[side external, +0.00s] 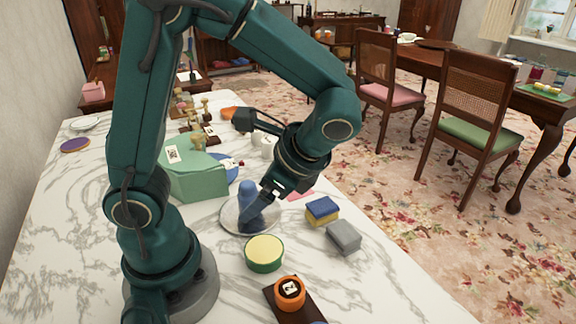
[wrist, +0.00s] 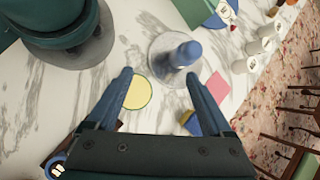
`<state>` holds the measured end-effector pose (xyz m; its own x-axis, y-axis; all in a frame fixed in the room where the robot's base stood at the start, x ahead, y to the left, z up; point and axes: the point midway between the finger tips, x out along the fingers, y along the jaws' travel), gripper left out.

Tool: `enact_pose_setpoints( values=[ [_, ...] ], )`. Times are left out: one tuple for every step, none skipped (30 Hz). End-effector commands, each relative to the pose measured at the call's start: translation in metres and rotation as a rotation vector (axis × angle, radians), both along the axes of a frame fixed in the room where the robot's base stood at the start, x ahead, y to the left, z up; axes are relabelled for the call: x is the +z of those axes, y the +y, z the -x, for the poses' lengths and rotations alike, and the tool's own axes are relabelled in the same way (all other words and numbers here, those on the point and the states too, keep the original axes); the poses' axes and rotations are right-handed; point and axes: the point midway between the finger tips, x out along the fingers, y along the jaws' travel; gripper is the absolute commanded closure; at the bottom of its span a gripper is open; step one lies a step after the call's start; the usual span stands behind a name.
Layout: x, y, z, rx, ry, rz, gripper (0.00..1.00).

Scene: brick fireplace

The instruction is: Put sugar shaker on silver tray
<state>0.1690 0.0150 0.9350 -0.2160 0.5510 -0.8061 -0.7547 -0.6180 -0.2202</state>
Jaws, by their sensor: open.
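A blue, round-topped shaker (side external: 247,188) stands upright on the round silver tray (side external: 229,220) on the marble counter. In the wrist view the shaker (wrist: 183,54) rises inside the rim of the tray (wrist: 157,62). My gripper (side external: 270,207) is low at the tray's right side in the side view, with one finger in front of the shaker's lower part. In the wrist view my gripper (wrist: 158,77) is open, its fingers spread, with the shaker beyond the fingertips and nothing between them. Whether a finger touches the shaker cannot be told.
A yellow-topped green round tin (side external: 264,252), a blue-and-yellow sponge (side external: 322,210) and a grey block (side external: 344,237) lie near the tray. A green box (side external: 192,175) stands behind left. An orange round container (side external: 290,291) sits in front. The left counter is mostly clear.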

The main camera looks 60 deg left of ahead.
Motion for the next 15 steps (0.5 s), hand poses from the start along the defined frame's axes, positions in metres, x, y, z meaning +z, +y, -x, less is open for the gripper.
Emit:
enact_pose_setpoints(
  values=[
    [0.006,-0.004,0.004,0.059,-0.082,0.060,0.15],
    [0.008,-0.006,0.006,0.093,-0.126,0.094,0.15],
    [0.010,-0.010,0.009,0.138,-0.185,0.139,0.15],
    [0.012,-0.013,0.010,0.171,-0.229,0.172,0.15],
    [0.015,-0.016,0.011,0.205,-0.275,0.206,0.15],
    [0.018,-0.021,0.013,0.250,-0.335,0.250,0.15],
    [0.020,-0.024,0.014,0.284,-0.379,0.282,0.15],
    [0.022,-0.027,0.015,0.319,-0.425,0.315,0.15],
    [0.025,-0.031,0.015,0.364,-0.486,0.358,0.15],
    [0.028,-0.034,0.015,0.397,-0.531,0.390,0.15],
    [0.030,-0.037,0.016,0.429,-0.575,0.420,0.15],
    [0.034,-0.040,0.015,0.470,-0.632,0.460,0.15],
    [0.036,-0.043,0.015,0.500,-0.672,0.487,0.15],
    [0.038,-0.045,0.015,0.527,-0.709,0.514,0.15],
    [0.041,-0.048,0.014,0.559,-0.756,0.546,0.15]
  ],
)
